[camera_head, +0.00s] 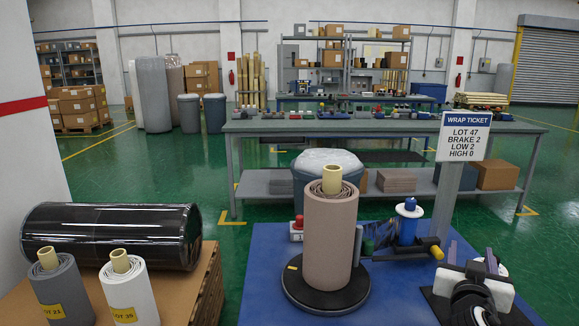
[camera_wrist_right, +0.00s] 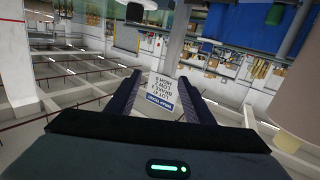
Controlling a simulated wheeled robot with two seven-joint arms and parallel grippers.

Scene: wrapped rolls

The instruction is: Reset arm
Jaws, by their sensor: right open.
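My right gripper (camera_head: 470,256) is at the lower right of the head view, above the right part of the blue table (camera_head: 262,268), pointing away from the camera. In the right wrist view the two dark fingers of the gripper (camera_wrist_right: 160,78) stand apart. The wrap ticket sign (camera_wrist_right: 161,103) shows upside down beyond the gap, with nothing held. In the head view the wrap ticket (camera_head: 466,137) stands on a grey post behind the gripper. A brown-pink roll (camera_head: 330,235) stands upright on a black round turntable (camera_head: 325,291), left of the gripper and apart from it. My left gripper is not in view.
A blue spool (camera_head: 408,222) on a wrapping device stands between roll and gripper. A red button (camera_head: 298,222) is left of the roll. A black wrapped roll (camera_head: 112,235) and two small labelled rolls lie and stand on a cardboard-topped stack at left. A long workbench (camera_head: 380,127) is behind.

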